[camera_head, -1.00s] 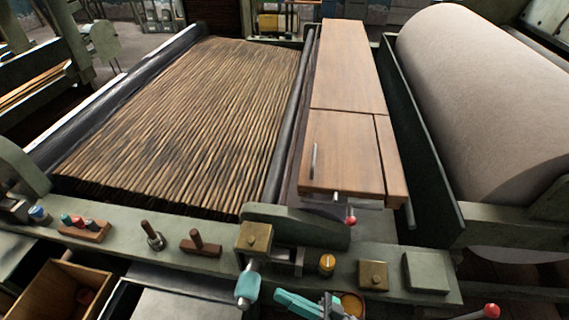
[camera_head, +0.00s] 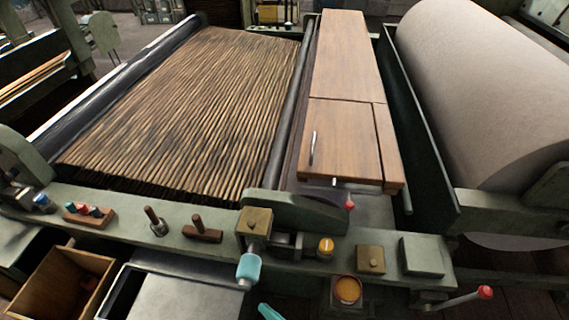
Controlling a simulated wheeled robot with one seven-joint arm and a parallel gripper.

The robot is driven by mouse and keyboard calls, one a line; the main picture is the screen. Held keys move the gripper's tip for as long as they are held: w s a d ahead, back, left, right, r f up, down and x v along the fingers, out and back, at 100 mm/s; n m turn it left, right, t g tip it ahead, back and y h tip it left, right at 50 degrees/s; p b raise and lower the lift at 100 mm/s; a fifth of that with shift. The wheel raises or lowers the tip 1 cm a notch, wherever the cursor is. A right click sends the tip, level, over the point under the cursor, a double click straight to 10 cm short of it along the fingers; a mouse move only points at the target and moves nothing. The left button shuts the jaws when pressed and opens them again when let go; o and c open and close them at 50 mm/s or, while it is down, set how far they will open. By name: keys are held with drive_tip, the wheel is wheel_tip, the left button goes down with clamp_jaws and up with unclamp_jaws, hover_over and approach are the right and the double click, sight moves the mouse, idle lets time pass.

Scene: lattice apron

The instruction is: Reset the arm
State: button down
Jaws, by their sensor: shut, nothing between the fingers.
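Only a small teal tip (camera_head: 268,312) shows at the bottom edge, left of centre. It looks like part of my own arm, but too little of it shows to be sure. My gripper's fingers are not visible in the head view, so I cannot see their place against anything here.
A machine bench with a crank's teal handle (camera_head: 249,268), an orange-filled cup (camera_head: 347,289) and a red-knobbed lever (camera_head: 485,292) spans the front. A wooden box (camera_head: 95,275) is at lower left. Behind are a slatted bed (camera_head: 190,110), wooden panel (camera_head: 345,60) and large roll (camera_head: 490,90).

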drive_tip(key=s+d+f+m+h, duration=0.1)
drive_tip(key=s+d+f+h, duration=0.15)
drive_tip(key=s+h, duration=0.2)
drive_tip(key=s+d+f+m+h, duration=0.1)
drive_tip(key=s+d+f+h, duration=0.1)
drive_tip(key=s+f+h, duration=0.3)
drive_tip(key=s+r+n+t, duration=0.1)
drive_tip(key=s+r+t, duration=0.1)
drive_tip(key=r, duration=0.9)
drive_tip(key=s+r+n+t+h, duration=0.1)
drive_tip(key=s+r, duration=0.4)
drive_tip(key=r, duration=0.5)
drive_tip(key=shift+d+r+n+t, duration=0.15)
drive_tip(key=shift+r+n+t, duration=0.2)
drive_tip(key=shift+n+t, duration=0.35)
drive_tip(key=shift+h, duration=0.25)
